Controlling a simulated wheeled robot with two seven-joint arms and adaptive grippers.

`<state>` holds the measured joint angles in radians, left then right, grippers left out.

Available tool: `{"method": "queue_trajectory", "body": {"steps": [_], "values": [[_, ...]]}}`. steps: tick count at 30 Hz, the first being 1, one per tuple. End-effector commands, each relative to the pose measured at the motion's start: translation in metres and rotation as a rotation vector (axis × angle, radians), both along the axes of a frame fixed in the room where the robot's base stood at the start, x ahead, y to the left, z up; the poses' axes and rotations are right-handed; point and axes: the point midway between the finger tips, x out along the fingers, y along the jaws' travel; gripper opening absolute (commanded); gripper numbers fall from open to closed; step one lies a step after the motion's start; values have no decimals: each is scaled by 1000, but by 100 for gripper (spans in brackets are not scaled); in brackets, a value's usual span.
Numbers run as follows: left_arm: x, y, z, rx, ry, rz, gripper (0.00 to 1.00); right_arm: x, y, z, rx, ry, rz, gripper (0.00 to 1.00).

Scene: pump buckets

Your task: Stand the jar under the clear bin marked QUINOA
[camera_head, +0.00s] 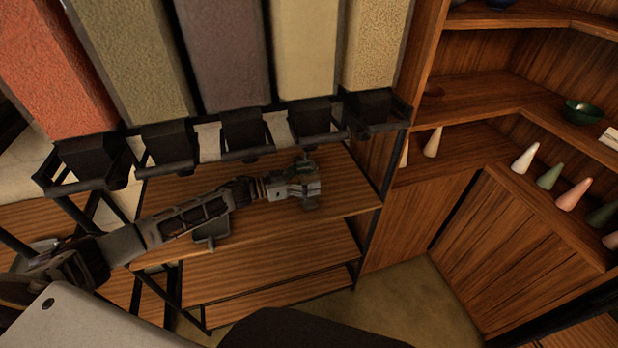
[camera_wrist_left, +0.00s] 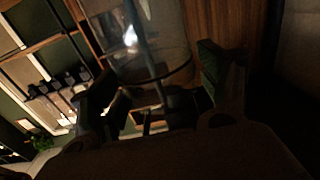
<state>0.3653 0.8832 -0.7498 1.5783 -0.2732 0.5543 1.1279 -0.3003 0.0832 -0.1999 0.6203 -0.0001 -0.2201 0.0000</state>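A row of tall bins filled with red (camera_head: 50,60), olive (camera_head: 130,55), grey-purple (camera_head: 223,55), cream (camera_head: 303,50) and pale yellow (camera_head: 375,45) contents stands above the shelf. No QUINOA label can be read. My left gripper (camera_head: 306,186) is low over the wooden shelf, below the dark spouts near the cream bin. In the left wrist view, a clear round jar (camera_wrist_left: 150,50) with a dark rim lies between and beyond the two fingers of the left gripper (camera_wrist_left: 158,92). Whether the fingers touch it cannot be told. My right gripper is out of view.
Dark spouts (camera_head: 243,130) hang low over the arm. The wooden shelf (camera_head: 345,195) has bare room right of the gripper, with lower boards beneath. Shelving at the right holds several cones (camera_head: 525,158) and a green bowl (camera_head: 583,112).

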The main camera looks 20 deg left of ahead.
Motion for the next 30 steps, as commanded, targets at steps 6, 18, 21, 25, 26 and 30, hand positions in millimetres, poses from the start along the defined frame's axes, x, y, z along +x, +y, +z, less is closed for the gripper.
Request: {"method": "queue_trajectory", "body": {"steps": [6,18,21,25,26,30], "values": [[0,0,0,0,0,0,79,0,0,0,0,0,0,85],[-6,9,2,0,1,1,79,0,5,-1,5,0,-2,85],[-10,16,1,2,1,1,79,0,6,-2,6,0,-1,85],[-19,27,1,1,2,-1,79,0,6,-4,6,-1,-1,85],[-20,30,1,1,2,0,79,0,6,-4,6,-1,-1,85],[-29,43,1,1,2,1,79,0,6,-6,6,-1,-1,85]]}}
